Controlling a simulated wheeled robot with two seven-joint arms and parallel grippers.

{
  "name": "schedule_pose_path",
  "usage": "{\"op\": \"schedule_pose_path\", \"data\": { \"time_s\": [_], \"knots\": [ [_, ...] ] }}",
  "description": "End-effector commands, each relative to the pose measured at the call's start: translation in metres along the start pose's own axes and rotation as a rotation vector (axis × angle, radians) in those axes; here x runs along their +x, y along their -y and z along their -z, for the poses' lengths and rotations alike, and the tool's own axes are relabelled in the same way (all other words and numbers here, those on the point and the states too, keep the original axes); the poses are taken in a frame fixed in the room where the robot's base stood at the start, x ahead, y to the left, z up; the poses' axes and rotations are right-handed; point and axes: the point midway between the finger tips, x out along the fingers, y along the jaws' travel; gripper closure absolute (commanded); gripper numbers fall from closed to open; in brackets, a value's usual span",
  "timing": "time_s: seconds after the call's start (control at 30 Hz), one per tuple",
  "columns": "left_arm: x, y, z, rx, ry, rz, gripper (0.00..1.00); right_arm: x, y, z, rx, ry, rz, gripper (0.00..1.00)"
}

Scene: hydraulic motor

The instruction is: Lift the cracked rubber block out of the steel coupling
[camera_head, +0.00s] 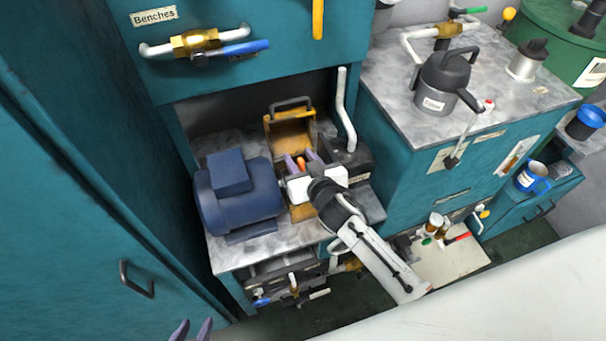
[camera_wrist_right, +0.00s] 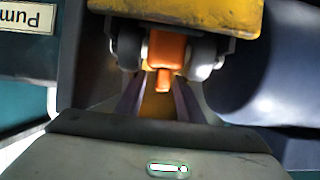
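The orange rubber block (camera_wrist_right: 166,52) sits between the two grey halves of the steel coupling (camera_wrist_right: 204,57) in the right wrist view. Whether it is cracked cannot be made out. In the head view a small orange patch of the block (camera_head: 311,155) shows beside my right gripper (camera_head: 297,162), which hides most of the coupling. In the wrist view the two purple fingers of my right gripper (camera_wrist_right: 159,98) are apart, on either side of the block's lower tip, with gaps to it. My left gripper (camera_head: 190,330) is at the bottom edge of the head view, its fingertips apart and empty.
A blue motor (camera_head: 238,198) stands left of the coupling on the grey bench. A raised yellow guard (camera_head: 289,131) with a handle is behind it, and a dark pump (camera_head: 350,155) with a white pipe is to the right. A teal cabinet (camera_head: 70,180) closes off the left.

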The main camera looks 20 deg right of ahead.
Motion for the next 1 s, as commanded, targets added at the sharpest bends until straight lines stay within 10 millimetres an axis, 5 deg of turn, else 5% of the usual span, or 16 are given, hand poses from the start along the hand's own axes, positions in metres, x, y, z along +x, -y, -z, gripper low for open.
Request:
{"op": "schedule_pose_path", "data": {
  "time_s": [0.17, 0.37, 0.77, 1.0],
  "knots": [
    [0.0, 0.0, 0.0, 0.0, 0.001, 0.0, 0.69, 0.0, 0.0, 0.0, 0.0, 0.0, 0.0, 0.67],
    [0.0, 0.0, 0.0, 0.0, 0.001, 0.0, 0.69, -0.001, 0.0, 0.0, 0.0, 0.001, 0.0, 1.0],
    [-0.001, 0.0, 0.002, 0.0, -0.001, 0.001, 0.69, -0.002, 0.0, 0.005, 0.0, -0.002, 0.0, 1.0],
    [-0.007, 0.0, 0.01, 0.0, -0.004, 0.001, 0.69, -0.014, 0.0, 0.033, 0.0, -0.004, 0.0, 1.0]
  ]
}}
